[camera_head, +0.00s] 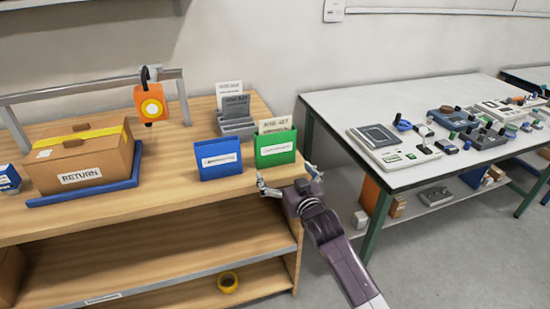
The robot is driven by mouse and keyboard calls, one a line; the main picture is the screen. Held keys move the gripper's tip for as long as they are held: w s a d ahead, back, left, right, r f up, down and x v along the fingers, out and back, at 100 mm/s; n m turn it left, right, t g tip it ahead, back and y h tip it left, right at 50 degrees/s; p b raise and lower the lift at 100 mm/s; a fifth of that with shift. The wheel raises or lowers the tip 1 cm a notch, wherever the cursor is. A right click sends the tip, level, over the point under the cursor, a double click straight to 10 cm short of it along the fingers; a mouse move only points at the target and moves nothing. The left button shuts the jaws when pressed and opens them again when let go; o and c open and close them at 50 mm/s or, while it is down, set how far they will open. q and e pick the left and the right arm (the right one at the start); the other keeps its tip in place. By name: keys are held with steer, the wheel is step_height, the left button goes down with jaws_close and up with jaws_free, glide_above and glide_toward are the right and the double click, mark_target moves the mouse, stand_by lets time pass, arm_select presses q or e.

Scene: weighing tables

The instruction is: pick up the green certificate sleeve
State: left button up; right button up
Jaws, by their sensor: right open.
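The green certificate sleeve (275,149) stands upright near the right front edge of the wooden table, with a printed card (274,125) sticking out of its top. A label is on its front. My right gripper (286,180) is open and empty, just in front of and below the sleeve at the table edge. Its two fingers point toward the table, one to the left and one to the right, apart from the sleeve as far as I can tell. My left gripper is not in view.
A blue sleeve (217,160) stands just left of the green one. A grey card holder (236,122) is behind them. A RETURN box (82,160) sits on a blue tray (60,199). An orange hanging device (150,104) is behind. A white table (345,105) with instruments stands right.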

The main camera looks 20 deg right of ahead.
steer(key=t, duration=0.1)
glide_toward(277, 137)
steer(key=w+f, duration=0.1)
steer(key=w, duration=0.3)
steer(key=shift+w+a+r+t, duration=0.15)
steer(key=shift+w+r+t, duration=0.15)
steer(key=shift+w+r, duration=0.25)
steer(key=shift+w+f, duration=0.25)
steer(key=shift+w, duration=1.35)
steer(key=shift+w+f, duration=0.2)
steer(key=shift+w, duration=1.4)
steer(key=shift+c, duration=0.6)
steer(key=c, duration=1.2)
steer(key=shift+r, duration=0.15)
